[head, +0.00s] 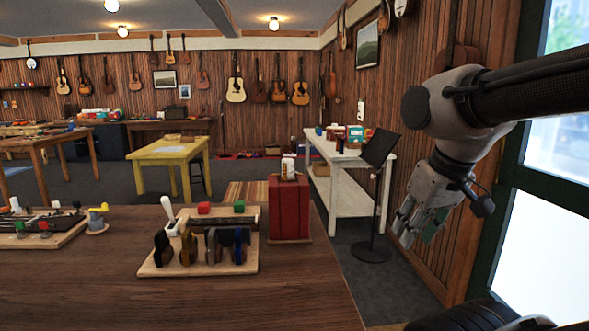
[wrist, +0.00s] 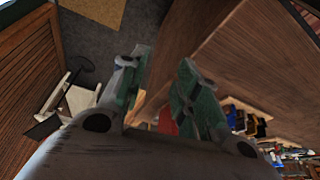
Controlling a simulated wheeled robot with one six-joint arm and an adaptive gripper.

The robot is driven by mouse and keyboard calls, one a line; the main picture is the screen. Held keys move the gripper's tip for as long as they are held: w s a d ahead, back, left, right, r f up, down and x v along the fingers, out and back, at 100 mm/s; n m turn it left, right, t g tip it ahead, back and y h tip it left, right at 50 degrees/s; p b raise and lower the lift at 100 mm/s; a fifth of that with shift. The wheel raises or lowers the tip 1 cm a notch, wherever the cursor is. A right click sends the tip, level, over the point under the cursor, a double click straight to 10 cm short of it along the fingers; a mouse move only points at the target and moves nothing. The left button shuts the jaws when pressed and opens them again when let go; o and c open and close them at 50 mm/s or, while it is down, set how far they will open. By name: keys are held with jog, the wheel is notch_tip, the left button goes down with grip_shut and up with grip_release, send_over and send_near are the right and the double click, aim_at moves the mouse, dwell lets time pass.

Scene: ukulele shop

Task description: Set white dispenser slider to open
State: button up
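A small white dispenser-like bottle (head: 288,168) stands on top of a red box (head: 290,210) at the right rear of the wooden table (head: 180,300). Its slider is too small to make out, so I cannot tell its setting. My gripper (head: 409,230) hangs in the air to the right of the table, well apart from the bottle. In the wrist view my gripper (wrist: 158,68) has its two green-padded fingers spread with nothing held. A patch of the red box (wrist: 168,122) shows between the fingers; the bottle cannot be made out there.
A wooden rack (head: 200,265) with dark blocks and a white-handled tool stands left of the red box. A black music stand (head: 376,195) and a white shelf table (head: 340,200) stand behind my gripper. A wood wall and green-framed door lie close on the right.

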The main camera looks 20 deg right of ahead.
jog(key=shift+d+f, duration=0.1)
jog(key=shift+f, duration=0.3)
jog(key=c, duration=0.3)
jog(key=shift+w+d+f+g, duration=0.15)
jog(key=shift+w+f+g, duration=0.25)
jog(key=shift+f+g, duration=0.1)
grip_shut()
jog(key=w+d+r+m+g+y, duration=0.1)
jog(key=w+r+m, duration=0.15)
jog(key=w, duration=0.75)
jog(key=w+r+m+y, duration=0.15)
jog(key=w+m, duration=0.25)
jog(key=w, duration=0.6)
jog(key=w+d+r+m+g, duration=0.1)
jog(key=w+r+m, duration=0.25)
jog(key=w, duration=0.65)
jog(key=w+a+r+m+y, duration=0.25)
jog(key=w+r+m, duration=0.25)
jog(key=r+m, duration=0.3)
jog(key=a+f+m, duration=0.2)
jog(key=a+f, duration=0.6)
jog(key=f, duration=0.2)
jog(key=shift+w+h, duration=0.3)
jog(key=shift+w, duration=0.1)
